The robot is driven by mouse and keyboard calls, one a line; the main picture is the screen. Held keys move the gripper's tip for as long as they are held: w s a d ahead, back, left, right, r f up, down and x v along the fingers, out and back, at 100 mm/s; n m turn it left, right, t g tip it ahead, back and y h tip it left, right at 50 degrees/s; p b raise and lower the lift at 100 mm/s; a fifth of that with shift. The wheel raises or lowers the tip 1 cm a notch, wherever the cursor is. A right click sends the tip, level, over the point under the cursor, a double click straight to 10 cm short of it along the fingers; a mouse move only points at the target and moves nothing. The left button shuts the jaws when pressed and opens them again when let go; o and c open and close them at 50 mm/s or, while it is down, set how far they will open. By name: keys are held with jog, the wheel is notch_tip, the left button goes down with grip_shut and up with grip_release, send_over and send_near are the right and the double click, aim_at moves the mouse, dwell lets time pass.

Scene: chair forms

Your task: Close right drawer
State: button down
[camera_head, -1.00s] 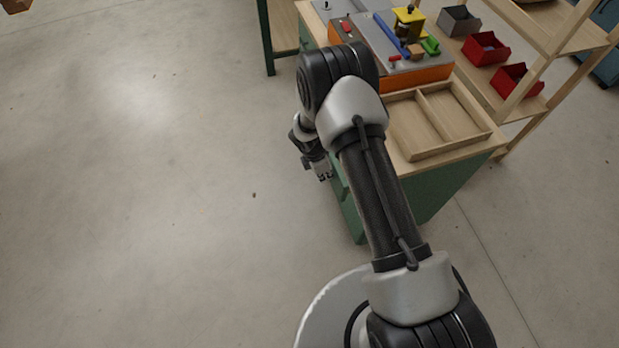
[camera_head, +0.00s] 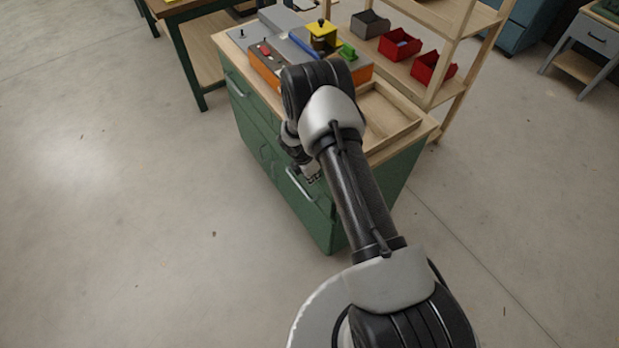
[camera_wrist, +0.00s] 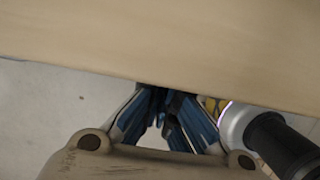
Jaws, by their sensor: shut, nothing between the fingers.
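The green cabinet (camera_head: 385,195) with a wooden top stands under and beyond my arm. The right drawer (camera_head: 313,211) is on its long front, with a pale bar handle (camera_head: 298,185). It looks close to flush with the front, but my arm hides part of it and I cannot tell whether a gap is left. In the wrist view my gripper's fingers (camera_wrist: 165,115) reach under a pale wooden surface (camera_wrist: 160,45), which hides the tips.
Another handle (camera_head: 235,87) shows on the cabinet's left part. On the top are a wooden tray (camera_head: 410,130) and a grey-and-orange fixture (camera_head: 265,77). A wooden shelf with red bins (camera_head: 400,45) stands behind. The floor (camera_head: 120,220) left of the cabinet is clear.

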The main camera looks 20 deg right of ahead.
dwell(0.3)
jog(key=s+a+r+p, duration=0.1)
jog(key=a+r+p, duration=0.1)
jog(key=a+r, duration=0.4)
notch_tip(320, 180, up, 4)
jog(key=shift+s+f+p, duration=0.1)
jog(key=shift+s+p, duration=0.2)
jog(key=shift+s, duration=0.05)
jog(key=shift+a, duration=0.1)
jog(key=s+d+r+m+t, duration=0.1)
jog(key=s+r+m, duration=0.2)
jog(key=r, duration=0.7)
jog(key=s+r+m, duration=0.2)
jog(key=r+m, duration=0.2)
jog(key=r, duration=0.5)
jog(key=s+d+r+m+t, duration=0.1)
jog(key=s+r+m, duration=0.2)
jog(key=r, duration=0.7)
jog(key=s+a+r+m+t+y, duration=0.1)
jog(key=s+r+m, duration=0.4)
jog(key=s, duration=0.6)
jog(key=s+a+r+m+y, duration=0.1)
jog(key=s+r+m, duration=0.4)
jog(key=s, duration=0.6)
jog(key=shift+s+a+m+t+y, duration=0.3)
jog(key=shift+m+t, duration=0.1)
jog(key=shift+m, duration=0.2)
jog(key=shift+r, duration=0.1)
